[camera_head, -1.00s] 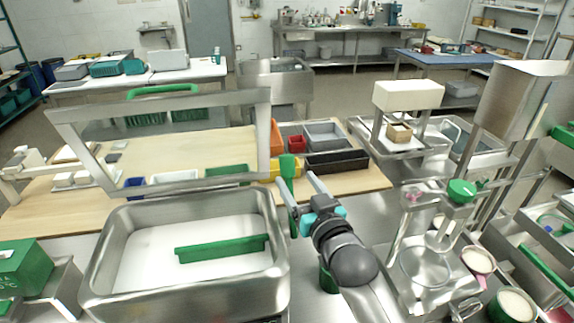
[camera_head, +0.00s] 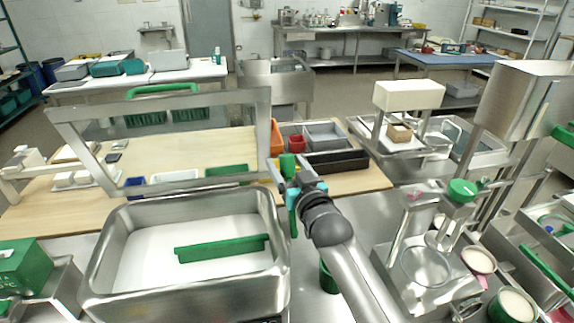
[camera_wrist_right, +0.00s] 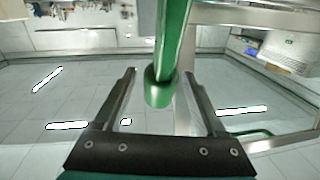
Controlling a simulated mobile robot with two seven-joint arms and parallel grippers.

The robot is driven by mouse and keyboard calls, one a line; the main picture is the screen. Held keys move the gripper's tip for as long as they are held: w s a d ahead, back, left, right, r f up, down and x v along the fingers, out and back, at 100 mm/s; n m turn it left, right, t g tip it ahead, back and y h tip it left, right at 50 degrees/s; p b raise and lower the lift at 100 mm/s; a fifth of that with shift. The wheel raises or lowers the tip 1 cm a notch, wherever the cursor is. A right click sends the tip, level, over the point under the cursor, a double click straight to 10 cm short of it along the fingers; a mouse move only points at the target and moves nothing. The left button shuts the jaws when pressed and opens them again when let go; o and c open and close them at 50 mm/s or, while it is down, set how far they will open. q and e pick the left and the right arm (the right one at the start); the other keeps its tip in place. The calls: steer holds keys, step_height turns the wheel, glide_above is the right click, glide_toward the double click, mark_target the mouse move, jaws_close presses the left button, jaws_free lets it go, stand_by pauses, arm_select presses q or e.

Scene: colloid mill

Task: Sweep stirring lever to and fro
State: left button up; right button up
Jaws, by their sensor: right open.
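The stirring lever has a green grip (camera_head: 287,166) that stands at the right far corner of the steel tub (camera_head: 282,255). In the right wrist view, the green lever (camera_wrist_right: 172,45) comes down from the top, and its rounded end lies between my two fingers, with a gap on both sides. My right gripper (camera_head: 289,172) is open at the lever, one finger on each side of the grip. It also shows open in the wrist view (camera_wrist_right: 160,92). A green paddle bar (camera_head: 222,248) lies across the white contents of the tub. My left gripper is not in view.
A tilted steel frame (camera_head: 264,130) stands behind the tub. Orange, red, grey and black bins (camera_head: 336,160) sit on the wooden table just beyond my gripper. A steel stand with a green knob (camera_head: 462,190) is to the right.

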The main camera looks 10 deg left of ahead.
jaws_close()
stand_by(0.4)
stand_by(0.9)
